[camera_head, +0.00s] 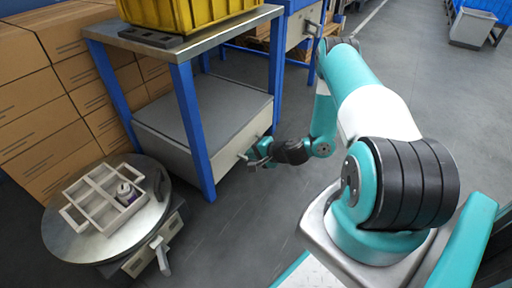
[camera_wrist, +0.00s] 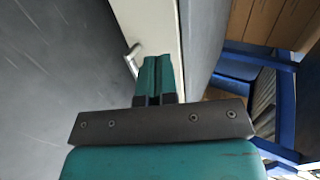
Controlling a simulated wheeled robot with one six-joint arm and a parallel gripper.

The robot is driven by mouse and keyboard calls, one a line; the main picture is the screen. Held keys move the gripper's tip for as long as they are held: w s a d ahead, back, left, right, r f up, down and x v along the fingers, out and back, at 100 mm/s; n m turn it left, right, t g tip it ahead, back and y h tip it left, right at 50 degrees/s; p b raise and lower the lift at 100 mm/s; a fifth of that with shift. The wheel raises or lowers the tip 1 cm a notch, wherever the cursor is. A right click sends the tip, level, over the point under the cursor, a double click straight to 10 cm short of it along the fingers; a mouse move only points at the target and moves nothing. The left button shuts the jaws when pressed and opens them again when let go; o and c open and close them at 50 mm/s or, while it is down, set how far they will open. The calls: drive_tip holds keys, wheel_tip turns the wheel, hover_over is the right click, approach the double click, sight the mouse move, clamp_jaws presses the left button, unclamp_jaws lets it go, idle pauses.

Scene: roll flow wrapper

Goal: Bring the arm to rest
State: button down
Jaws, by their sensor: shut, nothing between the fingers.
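My gripper (camera_wrist: 157,62) shows in the wrist view with its two teal fingers pressed together and nothing between them. In the head view my gripper (camera_head: 254,160) is at the end of my teal and white arm, close to the handle of a grey drawer unit under the blue-legged bench. In the wrist view the metal drawer handle (camera_wrist: 131,60) is just left of the fingertips, on the pale drawer front (camera_wrist: 152,25). I cannot tell whether the fingers touch the drawer front.
The bench (camera_head: 190,130) carries a yellow crate (camera_head: 190,12). Cardboard boxes (camera_head: 50,110) are stacked at the left. A round metal table (camera_head: 75,235) holds a divided tray (camera_head: 80,212) with a small bottle (camera_head: 125,192) in it. Grey floor (camera_head: 235,235) is open between table and arm.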

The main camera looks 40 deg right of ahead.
drive_tip(key=shift+v, duration=0.8)
drive_tip(key=a+r+n+g+y+p, duration=0.25)
drive_tip(key=a+r+n, duration=0.35)
drive_tip(key=a+r, duration=0.55)
drive_tip(key=a+r+n+g+y+p, duration=0.1)
drive_tip(key=a+r+n+g+y, duration=0.25)
drive_tip(key=a+r+n, duration=0.75)
drive_tip(key=s+a+r+g+h+p, duration=0.2)
drive_tip(key=s+a+r+g, duration=0.2)
drive_tip(key=s+r, duration=0.7)
drive_tip(key=s+r+n+g+h+p, duration=0.1)
drive_tip(key=s+r+n+h, duration=0.3)
drive_tip(key=s+r, duration=0.75)
wheel_tip(320, 180, up, 36)
drive_tip(key=p, duration=3.8)
drive_tip(key=shift+s+a+r+n+y, duration=0.25)
drive_tip(key=shift+s+n+y, duration=0.05)
drive_tip(key=shift+s+n, duration=0.15)
